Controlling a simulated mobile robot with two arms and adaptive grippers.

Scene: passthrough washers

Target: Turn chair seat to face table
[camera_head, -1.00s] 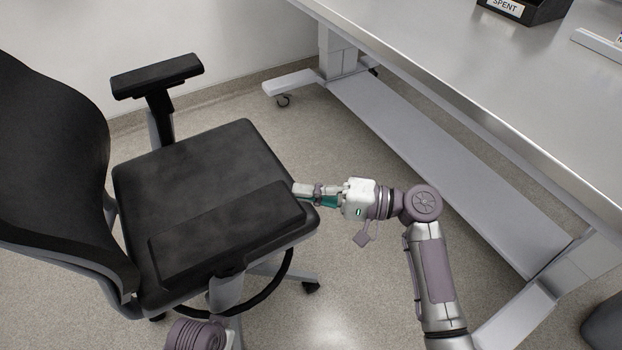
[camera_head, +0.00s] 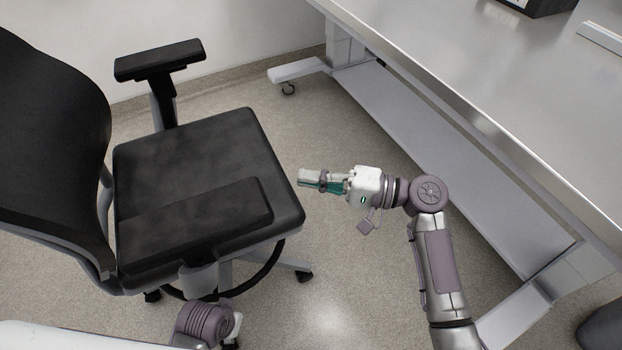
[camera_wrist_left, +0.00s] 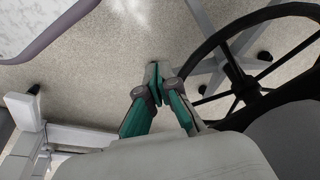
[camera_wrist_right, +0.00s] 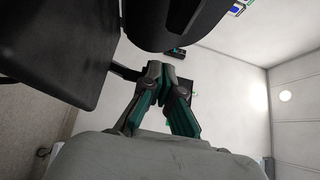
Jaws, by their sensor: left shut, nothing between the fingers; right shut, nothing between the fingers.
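The black office chair seat (camera_head: 205,150) is at the left in the head view, its backrest (camera_head: 50,150) at the far left. The seat's front edge points right, toward the steel table (camera_head: 540,85). My right gripper (camera_head: 305,179) is shut and empty just right of the seat's front edge, with a small gap visible. In the right wrist view its fingers (camera_wrist_right: 168,72) meet below dark chair parts. My left wrist shows at the near armrest (camera_head: 215,225), its fingers hidden in the head view. In the left wrist view the left gripper (camera_wrist_left: 157,75) is shut and empty beside the chair's foot ring (camera_wrist_left: 225,55).
The table's lower beam (camera_head: 450,160) and caster foot (camera_head: 297,71) lie to the right of the chair. A dark bin (camera_head: 545,5) stands on the table. The far armrest (camera_head: 160,60) is near the wall. Floor is clear between chair and table.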

